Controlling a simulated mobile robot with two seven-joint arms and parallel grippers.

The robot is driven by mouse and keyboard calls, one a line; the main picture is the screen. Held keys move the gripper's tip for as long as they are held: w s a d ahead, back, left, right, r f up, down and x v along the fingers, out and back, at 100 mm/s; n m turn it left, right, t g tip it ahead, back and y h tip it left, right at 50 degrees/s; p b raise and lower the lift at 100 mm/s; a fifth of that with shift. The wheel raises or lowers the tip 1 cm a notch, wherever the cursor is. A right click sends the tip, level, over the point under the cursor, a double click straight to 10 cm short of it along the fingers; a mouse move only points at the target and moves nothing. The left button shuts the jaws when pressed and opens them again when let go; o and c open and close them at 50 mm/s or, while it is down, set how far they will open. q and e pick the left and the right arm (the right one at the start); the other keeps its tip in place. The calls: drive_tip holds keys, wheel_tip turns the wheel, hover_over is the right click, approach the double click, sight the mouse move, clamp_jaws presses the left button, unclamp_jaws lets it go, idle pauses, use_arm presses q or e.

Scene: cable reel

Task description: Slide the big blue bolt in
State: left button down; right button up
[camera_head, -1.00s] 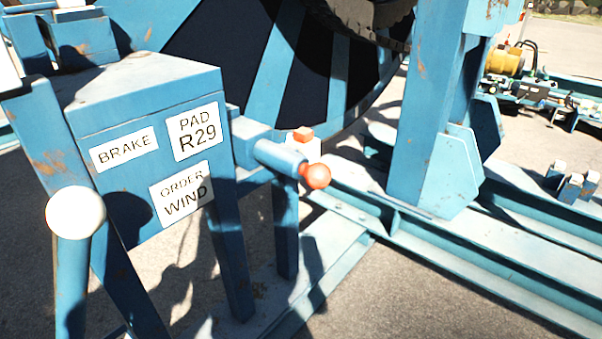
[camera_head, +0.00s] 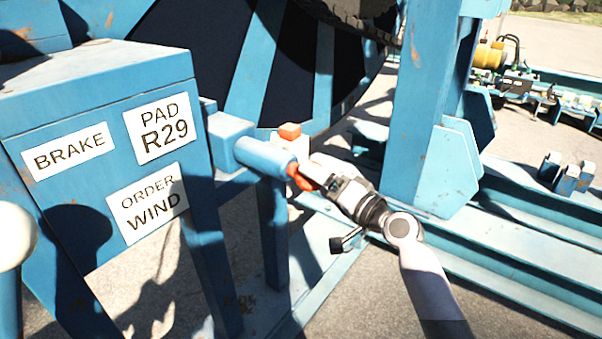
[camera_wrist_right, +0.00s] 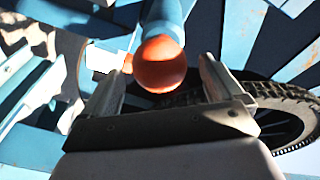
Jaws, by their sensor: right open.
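The big blue bolt (camera_head: 265,157) is a thick blue cylinder with an orange-red ball knob at its end. It sticks out to the right from a blue block beside the brake box. My right gripper (camera_head: 308,178) is at the knob, partly covering it. In the right wrist view the orange knob (camera_wrist_right: 159,64) is ahead of and between the two open fingers of my right gripper (camera_wrist_right: 160,82), and the blue shaft runs away behind it. I cannot tell whether a finger touches the knob. My left gripper is not in view.
The blue brake box (camera_head: 80,100) with white labels stands at the left. A white ball-topped lever (camera_head: 15,236) is at the left edge. A blue upright (camera_head: 425,110) and long rails (camera_head: 520,230) lie to the right. The large reel (camera_head: 300,60) is behind.

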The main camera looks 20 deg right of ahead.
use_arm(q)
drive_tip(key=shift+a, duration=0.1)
use_arm(e)
drive_tip(key=shift+x, duration=2.55)
